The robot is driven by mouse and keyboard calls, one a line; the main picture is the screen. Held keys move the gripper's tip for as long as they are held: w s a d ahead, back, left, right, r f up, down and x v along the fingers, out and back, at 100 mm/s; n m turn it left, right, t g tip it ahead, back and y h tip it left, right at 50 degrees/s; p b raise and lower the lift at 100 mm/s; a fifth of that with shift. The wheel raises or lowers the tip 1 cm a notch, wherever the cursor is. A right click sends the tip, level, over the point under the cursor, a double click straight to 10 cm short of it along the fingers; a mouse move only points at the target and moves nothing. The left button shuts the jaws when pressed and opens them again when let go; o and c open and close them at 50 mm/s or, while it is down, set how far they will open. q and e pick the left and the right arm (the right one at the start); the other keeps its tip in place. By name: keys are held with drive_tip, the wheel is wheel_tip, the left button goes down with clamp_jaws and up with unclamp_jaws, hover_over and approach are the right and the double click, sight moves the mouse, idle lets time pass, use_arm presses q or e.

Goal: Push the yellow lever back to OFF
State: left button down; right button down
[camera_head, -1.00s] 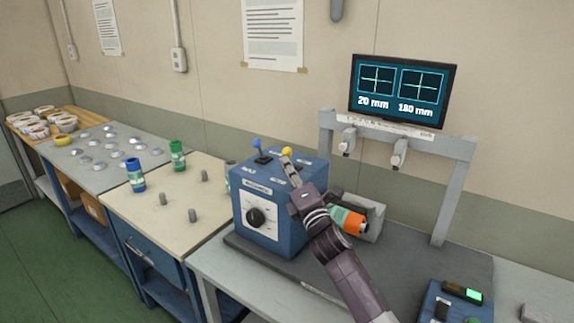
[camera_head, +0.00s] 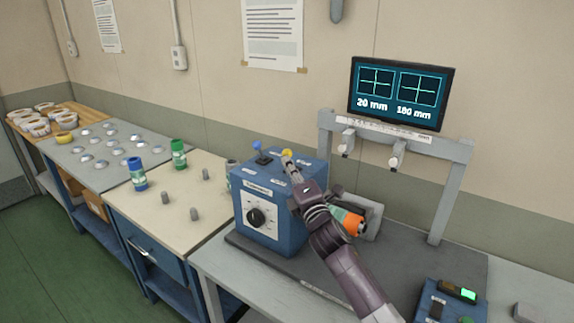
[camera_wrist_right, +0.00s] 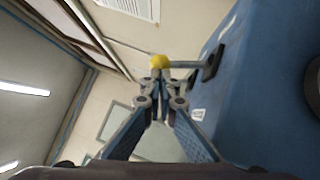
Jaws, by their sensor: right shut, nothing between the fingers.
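The yellow lever's round knob (camera_head: 287,153) shows at the top of the blue control box (camera_head: 270,228), near its right side. In the right wrist view the yellow knob (camera_wrist_right: 159,62) sits on a grey rod that runs to a dark slot plate on the blue box. My right gripper (camera_head: 290,163) is shut and empty, its fingertips (camera_wrist_right: 159,80) right at the knob. I cannot tell whether they touch it. The lever's foot is hidden behind the gripper in the head view. My left gripper is not in view.
A blue-knobbed lever (camera_head: 258,147) stands left of the yellow one on the box. An orange-ended roll (camera_head: 346,222) lies right of the box, beside my forearm. A monitor (camera_head: 400,93) stands behind. A button panel (camera_head: 447,300) is at front right.

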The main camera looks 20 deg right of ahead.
sight(290, 151)
drive_tip(key=shift+w+d+r+m+g+p, duration=0.25)
drive_tip(key=shift+r+m+p, duration=0.2)
drive_tip(key=shift+p, duration=0.45)
drive_tip(key=shift+w+d+r+m+g+p, duration=0.1)
drive_tip(key=shift+d+r+m+g+p, duration=0.25)
drive_tip(key=shift+p, duration=0.5)
drive_tip(key=shift+w+r+p, duration=0.15)
drive_tip(key=shift+p, duration=0.2)
drive_tip(key=shift+w+d+r, duration=0.1)
drive_tip(key=shift+w+d, duration=0.05)
drive_tip(key=shift+d, duration=0.15)
drive_tip(key=shift+w+d+r, duration=0.25)
drive_tip(key=shift+w+d, duration=0.3)
drive_tip(key=shift+d, duration=0.1)
drive_tip(key=shift+w+d+r, duration=0.1)
drive_tip(key=shift+w+d, duration=0.55)
drive_tip(key=shift+d, duration=0.15)
